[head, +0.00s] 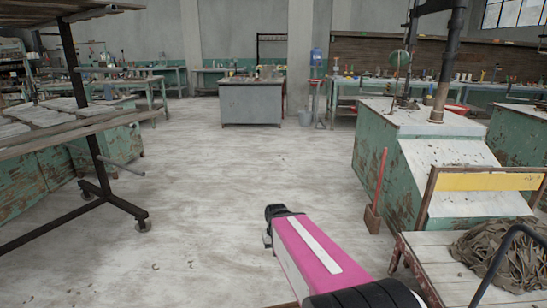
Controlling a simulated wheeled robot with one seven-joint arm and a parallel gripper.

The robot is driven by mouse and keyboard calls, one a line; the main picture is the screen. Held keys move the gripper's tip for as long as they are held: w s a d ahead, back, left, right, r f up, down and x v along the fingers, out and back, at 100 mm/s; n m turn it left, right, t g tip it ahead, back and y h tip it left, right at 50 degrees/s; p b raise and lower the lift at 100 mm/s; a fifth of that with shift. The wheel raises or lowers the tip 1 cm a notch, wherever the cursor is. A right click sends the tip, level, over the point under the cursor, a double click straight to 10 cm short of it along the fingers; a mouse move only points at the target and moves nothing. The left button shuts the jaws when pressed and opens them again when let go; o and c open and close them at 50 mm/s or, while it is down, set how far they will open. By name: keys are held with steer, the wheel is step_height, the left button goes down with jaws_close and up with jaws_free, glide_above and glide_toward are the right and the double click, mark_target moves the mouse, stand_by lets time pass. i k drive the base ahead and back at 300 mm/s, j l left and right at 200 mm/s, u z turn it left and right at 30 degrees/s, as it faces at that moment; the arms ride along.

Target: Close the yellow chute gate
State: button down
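A yellow panel (488,182), which looks like the chute gate, sits at the right between the brown posts of an upright frame (427,198). It is high in the frame, just under the top bar. Open space shows below it, with the pale sloped chute (455,165) behind. The chute slopes down from a worn green machine (400,150). My pink arm link with black joints reaches in from the bottom centre, left of the frame and apart from it. My gripper's fingers cannot be made out.
A low bench (450,278) holding a brown heap (505,252) stands before the frame; a dark curved bar rises at its right. A wheeled rack (95,140) stands left. The middle floor (215,170) is clear.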

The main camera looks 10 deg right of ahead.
mark_target(466, 181)
steer(key=i+z, duration=0.25)
steer(key=i, duration=0.65)
steer(key=i+j+z, duration=0.1)
steer(key=i+z, duration=0.2)
steer(key=i, duration=0.55)
